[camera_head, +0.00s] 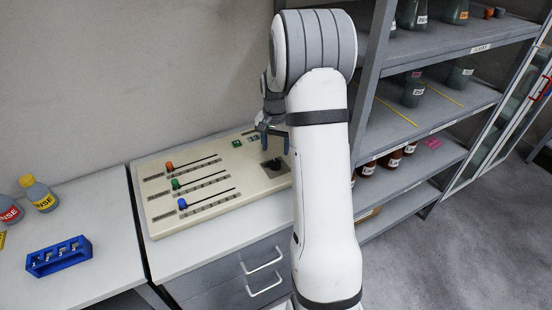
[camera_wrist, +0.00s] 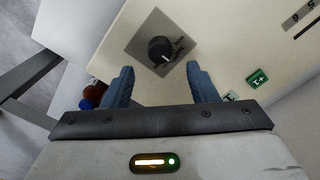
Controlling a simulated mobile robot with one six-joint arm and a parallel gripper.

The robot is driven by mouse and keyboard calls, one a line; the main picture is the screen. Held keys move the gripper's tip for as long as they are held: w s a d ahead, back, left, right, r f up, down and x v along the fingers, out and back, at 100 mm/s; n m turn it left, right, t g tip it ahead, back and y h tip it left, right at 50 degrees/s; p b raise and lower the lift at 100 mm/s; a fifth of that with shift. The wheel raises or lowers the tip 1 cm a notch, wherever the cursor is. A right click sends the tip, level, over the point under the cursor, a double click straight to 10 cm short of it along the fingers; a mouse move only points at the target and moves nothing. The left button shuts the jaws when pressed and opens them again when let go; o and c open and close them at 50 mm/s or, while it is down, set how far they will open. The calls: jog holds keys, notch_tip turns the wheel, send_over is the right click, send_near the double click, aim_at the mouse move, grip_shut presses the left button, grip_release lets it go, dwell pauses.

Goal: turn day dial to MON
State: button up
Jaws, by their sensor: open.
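The day dial appears to be the round black knob (camera_wrist: 161,50) on a grey square plate in the wrist view. It has a pale pointer mark, and small marks lie beside it that are too small to read. In the head view the dial (camera_head: 272,164) sits at the right end of the cream control panel (camera_head: 160,222). My gripper (camera_wrist: 159,82) is open and empty. In the wrist view the dial lies just beyond and between its two blue-grey fingers, with no visible contact. In the head view my gripper (camera_head: 274,143) is above the dial, partly hidden by my arm.
The panel also carries orange, green and blue slider knobs (camera_head: 183,204) and green buttons (camera_head: 237,143). Grey shelves (camera_head: 440,46) with bottles stand close on the right.

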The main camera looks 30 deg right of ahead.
aim_at(275, 162)
notch_tip(275, 162, down, 6)
jog(key=shift+f+p, duration=0.1)
jog(key=shift+p, duration=0.3)
jog(key=shift+c, duration=0.3)
jog(key=c, duration=0.9)
